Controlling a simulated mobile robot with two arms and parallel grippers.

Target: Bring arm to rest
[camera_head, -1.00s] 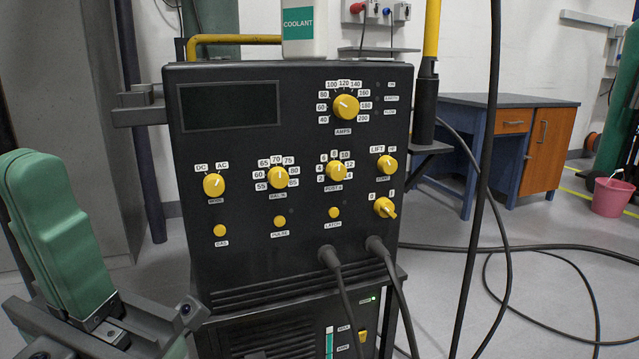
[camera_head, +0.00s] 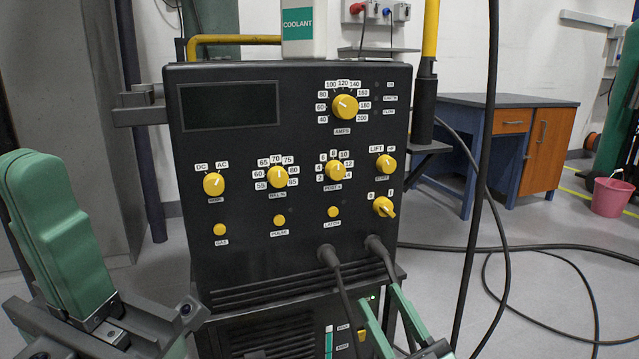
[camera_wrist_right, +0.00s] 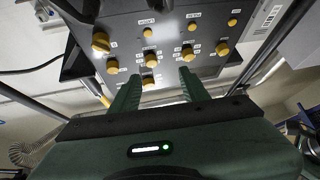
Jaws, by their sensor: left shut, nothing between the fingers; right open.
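My left gripper (camera_head: 32,165) is large and near at the left edge of the head view. Its green fingers are shut with nothing between them, pointing up, left of the machine. My right gripper (camera_head: 377,296) shows at the bottom of the head view. Its green fingers are open and empty, in front of the machine's lower right part, by the cables. In the right wrist view its two fingers (camera_wrist_right: 158,90) stand apart, pointing at the panel. The black machine (camera_head: 290,215) carries yellow knobs, buttons and a dark screen. Contact between fingers and cables cannot be told.
Two black cables (camera_head: 334,273) plug into the lower panel. A coolant bottle (camera_head: 303,45) stands on the machine. A dark hose (camera_head: 488,130) hangs at the right. A blue and brown desk (camera_head: 510,125) and a pink bucket (camera_head: 608,197) stand behind. Cables lie on the grey floor.

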